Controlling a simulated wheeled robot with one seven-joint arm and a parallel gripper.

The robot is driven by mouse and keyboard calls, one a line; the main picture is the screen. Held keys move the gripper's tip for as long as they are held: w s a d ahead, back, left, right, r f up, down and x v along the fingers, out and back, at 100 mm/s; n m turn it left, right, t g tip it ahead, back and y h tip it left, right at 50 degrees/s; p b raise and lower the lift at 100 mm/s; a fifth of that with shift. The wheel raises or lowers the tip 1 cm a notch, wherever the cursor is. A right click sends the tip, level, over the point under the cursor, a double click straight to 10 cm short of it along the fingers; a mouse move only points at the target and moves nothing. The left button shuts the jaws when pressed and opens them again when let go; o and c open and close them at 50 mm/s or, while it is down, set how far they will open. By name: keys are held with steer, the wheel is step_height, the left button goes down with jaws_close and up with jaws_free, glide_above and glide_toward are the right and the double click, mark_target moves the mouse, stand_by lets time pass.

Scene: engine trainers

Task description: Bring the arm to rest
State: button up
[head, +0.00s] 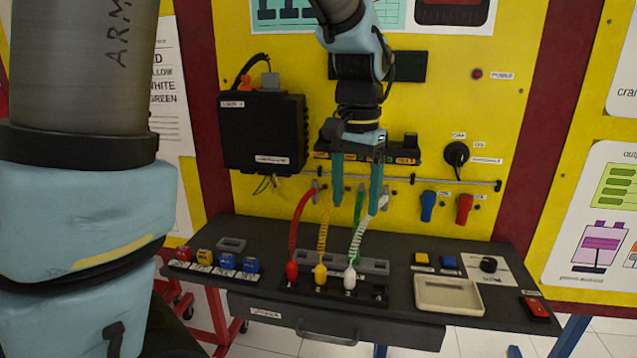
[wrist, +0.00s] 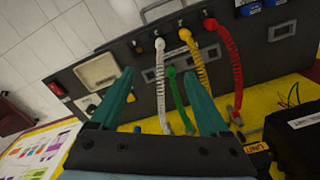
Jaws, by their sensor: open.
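My gripper (head: 357,182) is open, with its two teal fingers pointing down in front of the yellow panel (head: 420,150). It hangs above the back of the dark bench top (head: 400,235), near the upper ends of the coloured cables. In the wrist view the gripper (wrist: 162,98) shows a wide gap between its fingers, with the green cable (wrist: 176,100) and white cable (wrist: 160,85) in line with that gap. Nothing is seen held. I cannot tell whether a finger touches a cable.
Red (head: 296,235), yellow (head: 322,240) and white plugs stand in the bench. A black box (head: 262,133) is mounted left of my gripper. A cream tray (head: 448,294) and a red device (head: 536,308) lie at right. Blue (head: 428,206) and red (head: 464,209) connectors hang on the panel.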

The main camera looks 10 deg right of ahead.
steer(key=a+f+n, duration=0.4)
steer(key=a, duration=0.8)
steer(key=w+a+f+n+t, duration=0.1)
steer(key=a+f+n, duration=0.3)
steer(key=a, duration=0.9)
steer(key=shift+w+a+f+n+t, duration=0.2)
steer(key=shift+f+n+t, duration=0.15)
steer(key=shift+n, duration=0.25)
